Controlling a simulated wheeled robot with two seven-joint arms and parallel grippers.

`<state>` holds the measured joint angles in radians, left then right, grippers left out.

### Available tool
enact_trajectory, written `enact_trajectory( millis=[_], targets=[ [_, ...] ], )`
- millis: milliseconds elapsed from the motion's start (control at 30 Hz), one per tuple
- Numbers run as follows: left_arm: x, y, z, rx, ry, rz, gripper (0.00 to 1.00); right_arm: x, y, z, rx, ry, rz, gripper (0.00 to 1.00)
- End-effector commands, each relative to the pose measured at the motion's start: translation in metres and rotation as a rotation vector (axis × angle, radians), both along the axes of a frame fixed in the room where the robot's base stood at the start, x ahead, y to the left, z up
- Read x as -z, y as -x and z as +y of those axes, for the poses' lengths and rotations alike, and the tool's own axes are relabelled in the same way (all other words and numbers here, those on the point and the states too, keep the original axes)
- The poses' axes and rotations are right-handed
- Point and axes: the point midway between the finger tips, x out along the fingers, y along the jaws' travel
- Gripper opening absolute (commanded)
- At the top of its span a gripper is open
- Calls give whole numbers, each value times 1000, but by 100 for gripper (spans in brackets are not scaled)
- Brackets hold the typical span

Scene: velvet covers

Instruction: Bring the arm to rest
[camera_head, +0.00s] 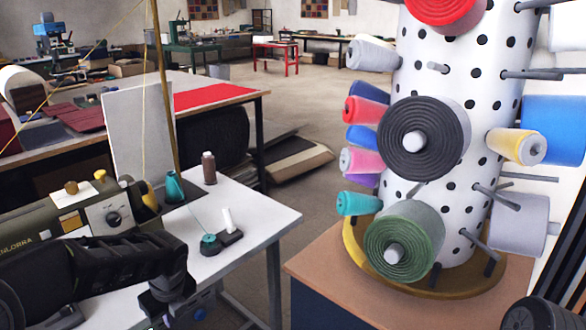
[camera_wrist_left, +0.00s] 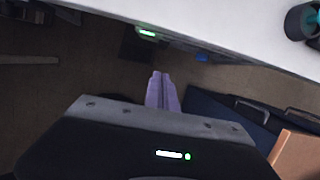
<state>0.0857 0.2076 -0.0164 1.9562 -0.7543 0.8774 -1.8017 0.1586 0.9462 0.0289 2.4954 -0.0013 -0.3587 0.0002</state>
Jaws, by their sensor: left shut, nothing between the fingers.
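My left arm comes in from the left in the head view, low in front of the olive sewing machine (camera_head: 105,210). Its wrist bends down beside the near edge of the white table (camera_head: 262,212); the fingertips are not clear there. In the left wrist view, my left gripper (camera_wrist_left: 161,78) has its two purple-grey fingers together, with nothing between them. The fingers point over the dim floor, apart from the white table edge (camera_wrist_left: 230,32). My right gripper is not in view.
Floor shows between the table and stand.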

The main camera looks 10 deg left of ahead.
Motion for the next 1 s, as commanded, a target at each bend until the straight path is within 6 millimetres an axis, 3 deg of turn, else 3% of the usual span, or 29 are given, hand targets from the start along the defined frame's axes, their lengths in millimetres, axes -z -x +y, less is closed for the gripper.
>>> enact_trajectory(
  millis=[167, 267, 367, 467, 567, 700, 833, 900, 1000],
  targets=[
    [1, -20, -16, -211, 110, -136, 0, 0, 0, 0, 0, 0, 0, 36],
    [12, -34, -47, -440, 279, -239, 0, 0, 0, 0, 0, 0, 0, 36],
    [44, -38, -95, -749, 507, -277, 0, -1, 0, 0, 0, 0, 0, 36],
    [91, -25, -149, -1142, 728, -226, 0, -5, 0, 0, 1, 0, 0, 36],
    [145, 12, -196, -1600, 866, -112, 0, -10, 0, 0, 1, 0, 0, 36],
    [210, 92, -236, -2123, 842, 31, 0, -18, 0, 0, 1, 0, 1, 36],
    [242, 161, -253, -2276, 705, 112, 0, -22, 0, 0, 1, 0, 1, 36],
    [251, 187, -259, -2289, 640, 151, 0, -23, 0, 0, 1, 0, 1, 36],
    [258, 209, -265, -2291, 586, 190, 0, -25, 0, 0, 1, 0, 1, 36]
  ],
)
